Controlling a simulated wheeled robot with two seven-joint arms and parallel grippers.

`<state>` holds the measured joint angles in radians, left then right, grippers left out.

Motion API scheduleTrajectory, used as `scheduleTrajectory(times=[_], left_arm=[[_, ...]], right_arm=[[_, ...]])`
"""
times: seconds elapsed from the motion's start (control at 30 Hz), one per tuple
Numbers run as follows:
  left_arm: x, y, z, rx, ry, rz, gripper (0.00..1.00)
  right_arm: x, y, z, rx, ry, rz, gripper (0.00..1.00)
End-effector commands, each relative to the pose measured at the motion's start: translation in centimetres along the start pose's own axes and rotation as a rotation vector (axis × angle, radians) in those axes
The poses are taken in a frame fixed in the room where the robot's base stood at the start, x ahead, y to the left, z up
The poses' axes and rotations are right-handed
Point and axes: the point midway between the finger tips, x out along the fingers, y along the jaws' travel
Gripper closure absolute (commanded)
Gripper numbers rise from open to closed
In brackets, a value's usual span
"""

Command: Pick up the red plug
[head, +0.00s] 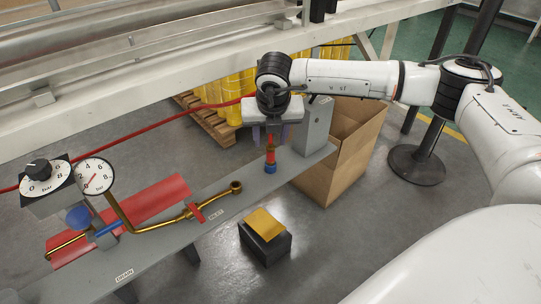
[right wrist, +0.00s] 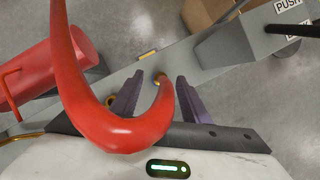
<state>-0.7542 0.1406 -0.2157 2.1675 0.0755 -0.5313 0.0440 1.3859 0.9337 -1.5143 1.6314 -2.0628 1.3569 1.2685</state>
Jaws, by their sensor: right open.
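The red plug (head: 270,156) stands upright on the grey bench beam, with a blue collar (head: 270,169) at its base. My right gripper (head: 271,139) is open, pointing down, with its two dark fingers on either side of the plug's upper part. In the right wrist view, the open fingers of my right gripper (right wrist: 158,100) flank the end of a thick red hose (right wrist: 125,132), which curves close to the camera. The plug's body is mostly hidden there. Whether the fingers touch it cannot be told. My left gripper is not in view.
A brass pipe with a red-handled valve (head: 195,211) and gauges (head: 94,177) lie along the beam to the left. A grey box (head: 314,124) stands just right of the gripper. A cardboard box (head: 340,165) and a dark block with a yellow top (head: 265,224) stand on the floor.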

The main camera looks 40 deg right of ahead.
Motion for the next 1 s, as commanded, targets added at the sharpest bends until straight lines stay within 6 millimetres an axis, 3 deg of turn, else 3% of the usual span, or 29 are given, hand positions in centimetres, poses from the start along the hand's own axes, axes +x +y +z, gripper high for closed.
scheduleTrajectory(times=[0.23,0.53,0.8,1.0], left_arm=[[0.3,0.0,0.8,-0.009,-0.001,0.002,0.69],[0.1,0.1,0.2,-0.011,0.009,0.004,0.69],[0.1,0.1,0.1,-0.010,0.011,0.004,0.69],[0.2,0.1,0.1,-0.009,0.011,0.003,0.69]], right_arm=[[3.7,-0.2,-0.4,0.000,0.001,-0.001,0.58],[4.2,-0.2,-0.4,-0.001,0.001,0.001,0.58],[4.1,-0.2,-0.4,-0.001,0.001,0.001,1.00],[4.1,-0.2,-0.3,-0.001,0.001,0.002,1.00]])
